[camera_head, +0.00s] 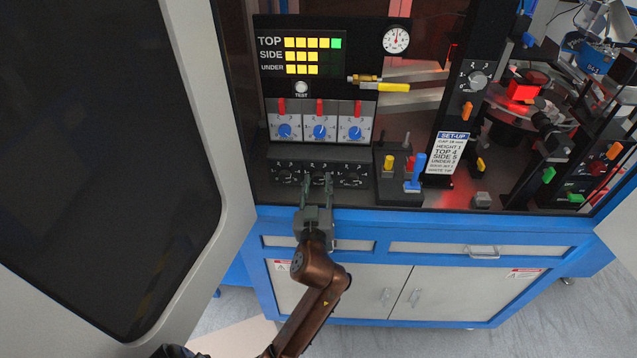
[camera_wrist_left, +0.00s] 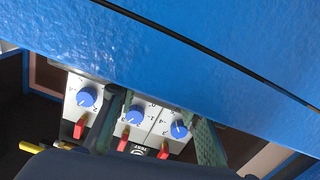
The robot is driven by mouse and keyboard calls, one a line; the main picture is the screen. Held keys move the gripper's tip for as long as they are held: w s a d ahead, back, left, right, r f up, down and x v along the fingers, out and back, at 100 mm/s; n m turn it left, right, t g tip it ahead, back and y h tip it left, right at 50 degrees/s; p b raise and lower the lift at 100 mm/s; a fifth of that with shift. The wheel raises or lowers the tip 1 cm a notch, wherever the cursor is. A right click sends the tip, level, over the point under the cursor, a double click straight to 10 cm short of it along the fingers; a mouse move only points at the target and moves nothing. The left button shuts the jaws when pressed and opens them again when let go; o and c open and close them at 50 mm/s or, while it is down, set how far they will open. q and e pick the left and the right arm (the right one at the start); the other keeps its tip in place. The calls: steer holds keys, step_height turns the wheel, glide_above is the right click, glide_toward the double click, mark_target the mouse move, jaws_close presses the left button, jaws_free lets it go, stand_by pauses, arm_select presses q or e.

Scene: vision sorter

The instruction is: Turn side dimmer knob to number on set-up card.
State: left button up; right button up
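A low dark panel (camera_head: 268,161) carries three black dial knobs in a row: left (camera_head: 285,178), middle, and right (camera_head: 353,180). The middle knob is mostly hidden by my left gripper (camera_head: 317,192), whose two fingers stand apart and upright before it; contact cannot be told. In the left wrist view the gripper (camera_wrist_left: 160,138) also shows spread fingers. The set-up card (camera_head: 452,153) reads TOP 4, SIDE 5, and apparently UNDER 3. The display (camera_head: 316,57) shows three yellow squares for SIDE, three for UNDER, and four yellow plus one green for TOP. My right gripper is out of view.
Above the dark panel are three blue knobs (camera_head: 319,131) with red switches; they also show in the left wrist view (camera_wrist_left: 134,114). A blue-handled lever (camera_head: 416,169) stands to the right. The blue cabinet front edge (camera_head: 400,221) lies below the gripper's reach. An open door (camera_head: 110,150) fills the left.

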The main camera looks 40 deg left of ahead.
arm_select(q)
jaws_close()
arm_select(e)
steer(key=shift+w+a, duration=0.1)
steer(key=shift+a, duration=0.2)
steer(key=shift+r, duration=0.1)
arm_select(q)
steer(key=shift+r+m+p, duration=0.2)
steer(key=shift+m+p, duration=0.5)
steer(key=shift+p, duration=0.05)
steer(key=m+p, duration=0.4)
steer(key=shift+r, duration=0.1)
steer(key=m+p, duration=0.2)
steer(key=m, duration=0.2)
steer(key=shift+p, duration=0.4)
steer(key=shift+d+f+m, duration=0.1)
steer(key=shift+f+m, duration=0.1)
steer(key=shift+m, duration=0.4)
steer(key=shift+p, duration=0.3)
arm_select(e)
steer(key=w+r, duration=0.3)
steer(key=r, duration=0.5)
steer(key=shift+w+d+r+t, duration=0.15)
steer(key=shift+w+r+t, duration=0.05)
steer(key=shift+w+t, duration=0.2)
